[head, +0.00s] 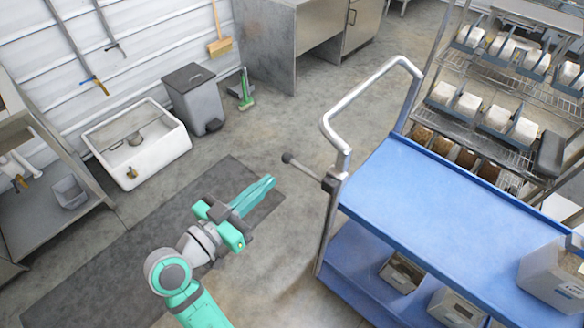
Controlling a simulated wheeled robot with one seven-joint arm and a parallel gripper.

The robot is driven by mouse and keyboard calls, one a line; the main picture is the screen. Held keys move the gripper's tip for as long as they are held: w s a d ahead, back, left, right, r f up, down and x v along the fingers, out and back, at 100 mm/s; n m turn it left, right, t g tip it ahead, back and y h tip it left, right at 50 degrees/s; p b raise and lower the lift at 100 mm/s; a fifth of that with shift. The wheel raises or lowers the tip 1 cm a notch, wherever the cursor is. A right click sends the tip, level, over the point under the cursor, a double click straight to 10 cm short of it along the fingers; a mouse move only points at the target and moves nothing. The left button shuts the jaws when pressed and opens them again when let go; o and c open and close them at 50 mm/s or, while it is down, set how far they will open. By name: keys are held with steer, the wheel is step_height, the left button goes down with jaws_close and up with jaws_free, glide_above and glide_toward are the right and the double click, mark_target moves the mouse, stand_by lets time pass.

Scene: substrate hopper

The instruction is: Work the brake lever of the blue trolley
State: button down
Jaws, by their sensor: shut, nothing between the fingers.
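The blue trolley (408,186) stands at the right, with a grey tubular push handle (372,82) at its near left end. The brake lever (305,167) is a thin rod with a dark round knob (287,157). It sticks out to the left from a block on the handle post. My gripper (272,181) is shut and empty. It points up and to the right, to the left of the lever and apart from it in the picture. The lever and its knob are in plain view.
A grey container (552,275) stands on the trolley's top, and bins (402,271) sit on its lower shelf. A wire rack (480,80) with bags stands behind. A white sink (138,146) and a grey bin (193,97) are by the wall. A dark mat (120,245) lies under my arm.

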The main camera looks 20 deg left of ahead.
steer(key=shift+s+a+r+m+h, duration=0.2)
steer(key=shift+s+r+m+h, duration=0.15)
steer(key=shift+r, duration=0.25)
steer(key=shift+w, duration=0.15)
glide_above(290, 161)
steer(key=s+d, duration=0.2)
steer(key=s, duration=0.3)
steer(key=f, duration=0.2)
steer(key=w+f, duration=0.1)
steer(key=f, duration=0.1)
steer(key=shift+w+f, duration=0.15)
steer(key=shift+f, duration=0.05)
steer(key=shift+a+f, duration=0.1)
